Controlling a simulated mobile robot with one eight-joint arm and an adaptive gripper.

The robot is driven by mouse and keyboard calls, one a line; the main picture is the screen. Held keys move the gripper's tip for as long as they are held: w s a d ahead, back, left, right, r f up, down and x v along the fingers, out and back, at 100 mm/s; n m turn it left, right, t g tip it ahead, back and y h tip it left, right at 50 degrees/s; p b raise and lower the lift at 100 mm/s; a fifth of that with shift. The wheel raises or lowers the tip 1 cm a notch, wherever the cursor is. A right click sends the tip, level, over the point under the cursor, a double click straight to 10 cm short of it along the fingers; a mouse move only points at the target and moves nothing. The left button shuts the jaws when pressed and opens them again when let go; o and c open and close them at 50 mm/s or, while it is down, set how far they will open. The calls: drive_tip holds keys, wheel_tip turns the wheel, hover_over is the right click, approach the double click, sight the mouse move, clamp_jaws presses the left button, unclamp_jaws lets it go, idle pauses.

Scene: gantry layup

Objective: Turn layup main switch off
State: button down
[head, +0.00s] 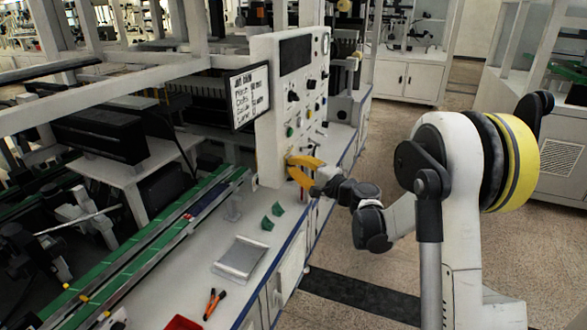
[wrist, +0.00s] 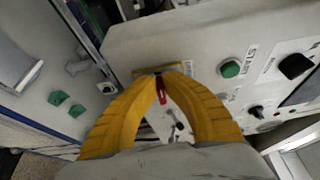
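The layup control panel (head: 268,110) is an upright white board with knobs and buttons. In the wrist view a red handle (wrist: 161,92), which looks like the main switch, stands before a yellow plate (wrist: 174,68) on the panel (wrist: 200,40). My gripper (wrist: 160,76) has yellow fingers whose tips come together at this handle, with its red part between them. The fingers look shut on it, though the tips hide the contact. In the head view my gripper (head: 292,168) is at the panel's lower edge, and the switch is hidden behind the fingers.
A green button (wrist: 230,69) and a black knob (wrist: 295,66) sit close beside the fingers. A screen (head: 249,96) stands left of the panel. Green blocks (head: 272,215) and a metal tray (head: 240,258) lie on the bench. The floor (head: 370,270) at the right is clear.

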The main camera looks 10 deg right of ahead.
idle(0.4)
drive_tip(key=c, duration=1.5)
unclamp_jaws()
drive_tip(key=shift+a+f, duration=0.1)
drive_tip(key=v, duration=1.2)
drive_tip(key=shift+f, duration=0.15)
drive_tip(key=shift+n, duration=0.3)
